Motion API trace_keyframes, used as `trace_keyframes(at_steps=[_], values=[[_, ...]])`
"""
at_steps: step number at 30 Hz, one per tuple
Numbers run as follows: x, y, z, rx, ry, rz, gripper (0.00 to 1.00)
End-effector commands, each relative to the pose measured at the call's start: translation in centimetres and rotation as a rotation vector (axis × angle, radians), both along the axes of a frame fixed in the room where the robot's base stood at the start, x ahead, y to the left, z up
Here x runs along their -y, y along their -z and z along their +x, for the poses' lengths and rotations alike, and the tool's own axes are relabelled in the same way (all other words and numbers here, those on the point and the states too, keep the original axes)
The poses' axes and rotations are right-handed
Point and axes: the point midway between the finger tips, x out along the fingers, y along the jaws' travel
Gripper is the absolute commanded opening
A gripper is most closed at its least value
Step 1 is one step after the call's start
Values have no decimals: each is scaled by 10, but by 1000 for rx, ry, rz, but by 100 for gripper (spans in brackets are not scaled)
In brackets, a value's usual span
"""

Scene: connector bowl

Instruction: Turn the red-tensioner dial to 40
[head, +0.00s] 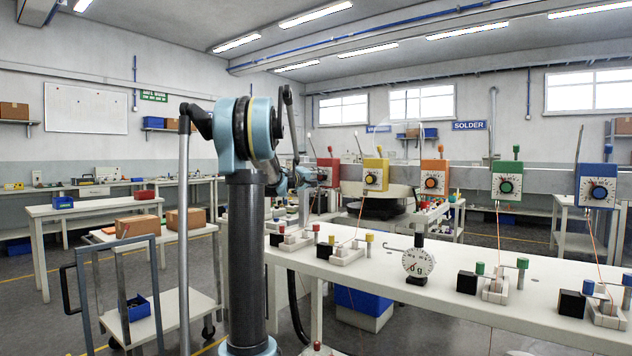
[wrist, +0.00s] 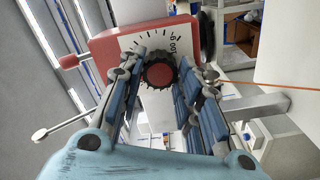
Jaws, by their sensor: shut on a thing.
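The red tensioner (head: 328,165) stands at the left end of the row of coloured tensioners in the head view. In the wrist view its red box (wrist: 112,48) has a white scale face with tick marks and a few partly readable numbers. The dial (wrist: 160,72), black and ribbed with a red centre, sits between the fingers of my gripper (wrist: 163,82). My gripper is shut on the dial, with one blue-padded finger at each side. In the head view my gripper (head: 309,177) is at the red tensioner, and my arm partly hides it. I cannot read the dial's setting.
Yellow (head: 375,174), orange (head: 434,178), green (head: 507,181) and blue (head: 597,186) tensioners stand to the right. A white bench (head: 450,298) in front carries a round gauge (head: 418,263) and several small fixtures. A cart with boxes stands left of my arm.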

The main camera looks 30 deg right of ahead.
Motion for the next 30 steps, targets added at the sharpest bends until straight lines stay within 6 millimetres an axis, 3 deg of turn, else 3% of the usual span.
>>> trace_keyframes(at_steps=[22, 23, 25, 30], values=[[-2, 2, 2, 87, -6, 39, 8], [-2, 2, 2, 87, -6, 39, 34], [-2, 2, 2, 87, -5, 38, 50], [-1, 1, 1, 86, -4, 37, 53]])
